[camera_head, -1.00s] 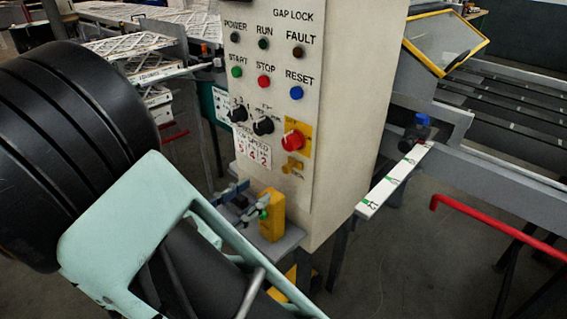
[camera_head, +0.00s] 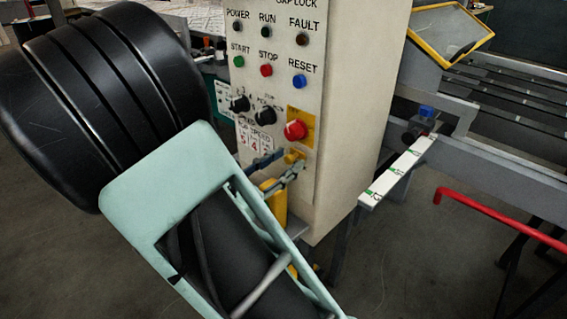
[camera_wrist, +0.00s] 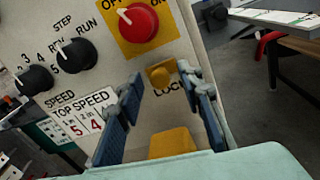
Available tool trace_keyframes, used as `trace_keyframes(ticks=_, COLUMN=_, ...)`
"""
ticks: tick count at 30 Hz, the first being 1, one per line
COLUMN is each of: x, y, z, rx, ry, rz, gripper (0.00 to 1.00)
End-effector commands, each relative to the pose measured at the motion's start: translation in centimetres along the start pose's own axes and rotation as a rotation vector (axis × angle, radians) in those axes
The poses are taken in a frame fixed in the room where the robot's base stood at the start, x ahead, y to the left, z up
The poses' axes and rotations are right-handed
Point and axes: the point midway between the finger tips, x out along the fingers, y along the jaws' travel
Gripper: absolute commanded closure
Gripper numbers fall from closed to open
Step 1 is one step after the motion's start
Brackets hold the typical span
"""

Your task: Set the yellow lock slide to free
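In the head view the slide (camera_head: 292,157) shows below the red knob, partly hidden by my fingers. My gripper (camera_wrist: 164,92) is open, its blue-padded fingers on either side of the slide in the picture. I cannot tell whether they touch it. In the head view my gripper (camera_head: 279,165) is close in front of the panel. The slide's set position is not readable.
A red knob on a yellow plate (camera_wrist: 137,22) is just above the slide. Black speed and mode knobs (camera_wrist: 76,56) are to the left. A white rail (camera_head: 398,172) juts out to the right.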

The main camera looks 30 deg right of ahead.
Motion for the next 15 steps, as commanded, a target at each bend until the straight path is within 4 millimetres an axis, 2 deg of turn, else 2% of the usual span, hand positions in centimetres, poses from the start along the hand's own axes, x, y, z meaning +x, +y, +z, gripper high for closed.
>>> trace_keyframes(ticks=1, x=-0.01, y=0.0, z=0.01, rx=0.0, ry=0.0, rz=0.0, gripper=0.7)
trace_keyframes(ticks=9, x=-0.03, y=0.0, z=0.01, rx=0.0, ry=0.0, rz=0.0, gripper=1.0)
trace_keyframes(ticks=15, x=-0.03, y=0.01, z=0.01, rx=0.0, ry=0.0, rz=0.0, gripper=1.0)
